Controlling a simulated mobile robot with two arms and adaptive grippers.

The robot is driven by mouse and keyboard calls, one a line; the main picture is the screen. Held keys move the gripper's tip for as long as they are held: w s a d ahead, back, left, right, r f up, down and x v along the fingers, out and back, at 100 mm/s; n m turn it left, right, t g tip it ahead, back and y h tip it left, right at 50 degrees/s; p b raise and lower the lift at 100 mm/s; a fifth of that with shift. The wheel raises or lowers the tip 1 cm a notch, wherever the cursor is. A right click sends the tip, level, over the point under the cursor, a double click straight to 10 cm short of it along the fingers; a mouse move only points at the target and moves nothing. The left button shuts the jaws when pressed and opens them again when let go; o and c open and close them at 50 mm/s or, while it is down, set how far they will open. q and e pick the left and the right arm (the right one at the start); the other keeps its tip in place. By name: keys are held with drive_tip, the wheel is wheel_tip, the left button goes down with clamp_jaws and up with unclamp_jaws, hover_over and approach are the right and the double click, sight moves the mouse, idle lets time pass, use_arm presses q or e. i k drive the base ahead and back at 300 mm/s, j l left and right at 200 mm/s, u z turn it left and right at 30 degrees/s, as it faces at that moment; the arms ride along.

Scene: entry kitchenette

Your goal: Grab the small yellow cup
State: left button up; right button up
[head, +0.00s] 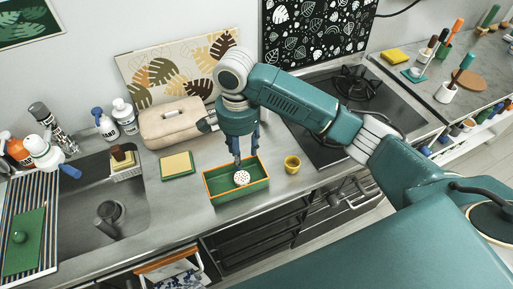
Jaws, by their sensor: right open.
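The small yellow cup (292,165) stands upright on the grey counter, near its front edge and just right of a green box. My right gripper (240,160) points down over the green box (238,194), left of the cup and apart from it. Its blue fingers are open. Their tips are close above a white speckled round thing (241,177) in the box; I cannot tell whether they touch it. My left gripper is not in view.
A beige case (172,122) and a yellow-topped green pad (177,165) lie left of the box. The sink (110,208) is further left, with several bottles behind it. A black hob (352,88) is behind the cup. My right arm spans the right side.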

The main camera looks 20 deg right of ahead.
sight(292, 162)
drive_tip(key=z, duration=1.05)
